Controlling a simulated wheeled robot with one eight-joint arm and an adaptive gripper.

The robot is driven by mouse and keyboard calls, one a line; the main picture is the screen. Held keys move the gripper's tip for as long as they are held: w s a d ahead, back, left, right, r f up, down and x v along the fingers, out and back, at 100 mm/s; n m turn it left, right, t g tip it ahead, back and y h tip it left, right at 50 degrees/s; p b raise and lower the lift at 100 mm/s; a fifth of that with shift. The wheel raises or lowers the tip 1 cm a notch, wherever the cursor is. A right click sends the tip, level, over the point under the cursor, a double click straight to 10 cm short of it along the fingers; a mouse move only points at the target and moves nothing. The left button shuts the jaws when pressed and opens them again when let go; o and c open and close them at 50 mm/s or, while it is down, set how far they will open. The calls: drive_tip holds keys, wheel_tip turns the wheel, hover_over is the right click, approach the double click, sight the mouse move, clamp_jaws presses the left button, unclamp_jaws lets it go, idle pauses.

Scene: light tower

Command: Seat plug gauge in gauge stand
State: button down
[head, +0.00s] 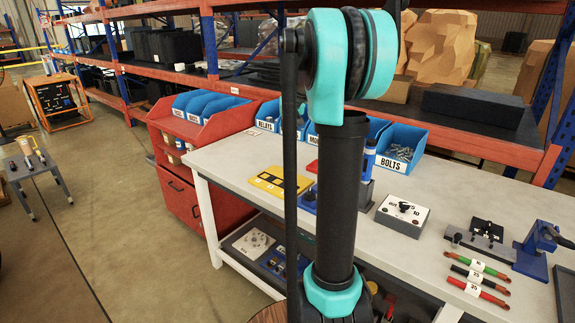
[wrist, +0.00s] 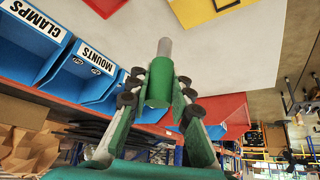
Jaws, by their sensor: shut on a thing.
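In the wrist view my gripper (wrist: 160,88) is shut on a green cylinder with a grey pin end, which looks like the plug gauge (wrist: 158,84). The grey end points to the top of the picture, over the pale bench top. In the head view my arm hides the gripper and the gauge. I cannot pick out the gauge stand for certain.
The white bench (head: 440,187) also bears a yellow plate (head: 279,183), a grey switch box (head: 402,215), a clamp fixture (head: 487,238) and labelled green, black and red rods (head: 478,291). Blue bins (head: 400,148) line its back edge. A red cabinet (head: 187,200) stands at left.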

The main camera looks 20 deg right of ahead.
wheel_tip(320, 180, down, 15)
drive_tip(key=shift+r, duration=0.1)
idle(0.4)
drive_tip(key=c, duration=1.4)
unclamp_jaws()
drive_tip(key=shift+o, duration=0.2)
drive_tip(key=v, duration=1.2)
drive_tip(key=s+a+f, duration=0.4)
drive_tip(key=s+f, duration=0.1)
drive_tip(key=s, duration=0.5)
drive_tip(key=s+a+f+n+g, duration=0.1)
drive_tip(key=s+a+f, duration=0.3)
drive_tip(key=s, duration=0.7)
drive_tip(key=s+a+f+n+g+y, duration=0.1)
drive_tip(key=s+a+f, duration=0.3)
drive_tip(key=s+f, duration=0.4)
drive_tip(key=s, duration=0.3)
drive_tip(key=shift+a, duration=0.2)
drive_tip(key=shift+f, duration=0.1)
